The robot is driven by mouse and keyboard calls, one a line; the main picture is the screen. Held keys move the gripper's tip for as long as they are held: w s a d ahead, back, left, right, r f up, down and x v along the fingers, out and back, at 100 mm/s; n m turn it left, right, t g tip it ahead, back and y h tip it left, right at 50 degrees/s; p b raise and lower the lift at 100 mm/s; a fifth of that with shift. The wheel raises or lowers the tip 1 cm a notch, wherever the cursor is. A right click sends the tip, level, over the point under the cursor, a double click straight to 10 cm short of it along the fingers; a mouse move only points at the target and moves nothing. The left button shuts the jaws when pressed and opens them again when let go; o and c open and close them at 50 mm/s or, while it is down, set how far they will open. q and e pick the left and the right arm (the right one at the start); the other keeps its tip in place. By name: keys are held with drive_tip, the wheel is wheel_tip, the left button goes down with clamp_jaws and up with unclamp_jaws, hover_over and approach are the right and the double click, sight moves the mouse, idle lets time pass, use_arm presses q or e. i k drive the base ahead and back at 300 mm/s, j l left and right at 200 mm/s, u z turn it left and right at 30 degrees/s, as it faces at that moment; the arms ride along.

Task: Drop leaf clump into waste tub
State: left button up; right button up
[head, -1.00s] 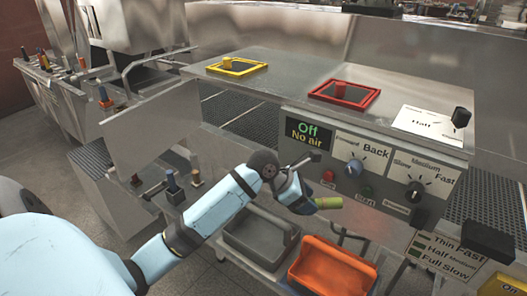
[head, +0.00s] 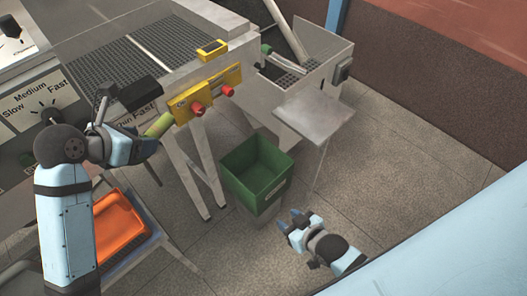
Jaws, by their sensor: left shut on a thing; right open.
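My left gripper (head: 146,137) is shut on a small green leaf clump (head: 159,125) and holds it in the air in front of the machine, left of the yellow panel. The gripper partly hides the clump. A green open tub (head: 270,192), which looks like the waste tub, stands low at the centre, to the right of and below the clump, and looks empty. My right gripper (head: 291,222) is open and empty, just below and right of the green tub in the picture.
An orange tub (head: 125,238) sits at the lower left, behind my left arm. A yellow panel (head: 212,92) with red knobs and a metal leg (head: 197,165) stand between the clump and the green tub. A metal chute (head: 315,115) overhangs behind the tub. Floor to the right is clear.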

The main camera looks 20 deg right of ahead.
sight(255, 186)
drive_tip(key=k+j+z, duration=0.15)
drive_tip(key=z, duration=0.3)
drive_tip(key=k+j+z, duration=0.15)
drive_tip(key=z, duration=0.25)
drive_tip(key=k+j, duration=0.2)
drive_tip(key=k, duration=0.05)
